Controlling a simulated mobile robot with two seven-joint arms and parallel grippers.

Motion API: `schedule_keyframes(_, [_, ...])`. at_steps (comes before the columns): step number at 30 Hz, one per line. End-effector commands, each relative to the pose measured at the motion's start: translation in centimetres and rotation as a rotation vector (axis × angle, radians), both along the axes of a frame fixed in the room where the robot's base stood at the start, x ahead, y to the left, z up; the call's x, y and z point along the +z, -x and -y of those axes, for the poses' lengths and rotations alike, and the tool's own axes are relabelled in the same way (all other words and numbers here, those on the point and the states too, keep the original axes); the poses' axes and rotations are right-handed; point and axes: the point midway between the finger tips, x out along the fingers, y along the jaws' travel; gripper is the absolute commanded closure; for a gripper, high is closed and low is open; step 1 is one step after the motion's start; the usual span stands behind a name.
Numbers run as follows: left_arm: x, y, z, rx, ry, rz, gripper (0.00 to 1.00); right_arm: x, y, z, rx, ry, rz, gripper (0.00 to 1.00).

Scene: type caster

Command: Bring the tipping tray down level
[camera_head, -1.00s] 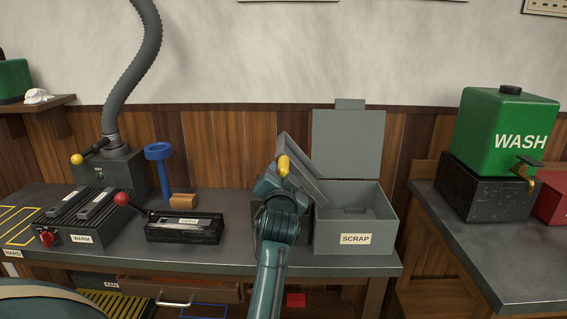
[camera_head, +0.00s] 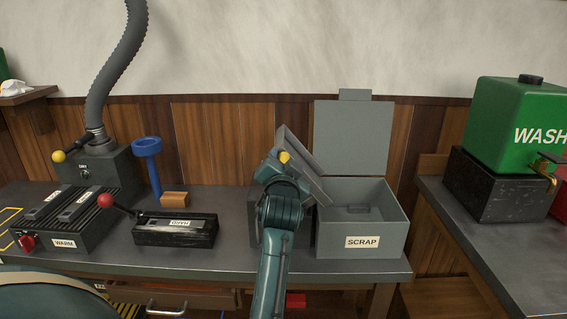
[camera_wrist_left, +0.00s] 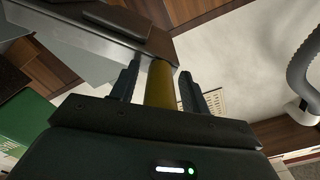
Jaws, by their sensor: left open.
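The grey tipping tray (camera_head: 312,178) stands steeply tilted, its upper end to the left and its lower end at the open SCRAP bin (camera_head: 345,226). Its yellow handle (camera_head: 285,157) shows just above my left gripper (camera_head: 279,166), which hides part of the tray and its base. In the left wrist view the yellow handle (camera_wrist_left: 162,85) lies between the two dark fingers of the left gripper (camera_wrist_left: 160,73). The fingers are open, with a gap visible on the right side of the handle. My right gripper is not in view.
Left of the tray stand a black box with a red-knobbed lever (camera_head: 106,200), a blue funnel stand (camera_head: 148,160) and a wooden block (camera_head: 174,199). The bin's raised lid (camera_head: 352,135) stands behind. A green WASH tank (camera_head: 518,125) is on the right bench.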

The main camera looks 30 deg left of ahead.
Motion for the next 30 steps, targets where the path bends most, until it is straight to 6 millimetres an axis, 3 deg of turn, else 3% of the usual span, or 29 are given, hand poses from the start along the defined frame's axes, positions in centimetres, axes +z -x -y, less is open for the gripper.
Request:
schedule_keyframes(3, [0.02, 0.0, 0.0, 0.0, 0.001, 0.001, 0.54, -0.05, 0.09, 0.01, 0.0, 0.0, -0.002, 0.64])
schedule_keyframes(20, [-0.01, 0.0, -0.01, 0.0, 0.0, 0.0, 0.99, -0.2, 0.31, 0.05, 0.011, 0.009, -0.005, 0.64])
schedule_keyframes(30, [-0.02, 0.01, -0.15, 0.0, 0.003, 0.002, 1.0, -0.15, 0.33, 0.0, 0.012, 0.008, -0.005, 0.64])
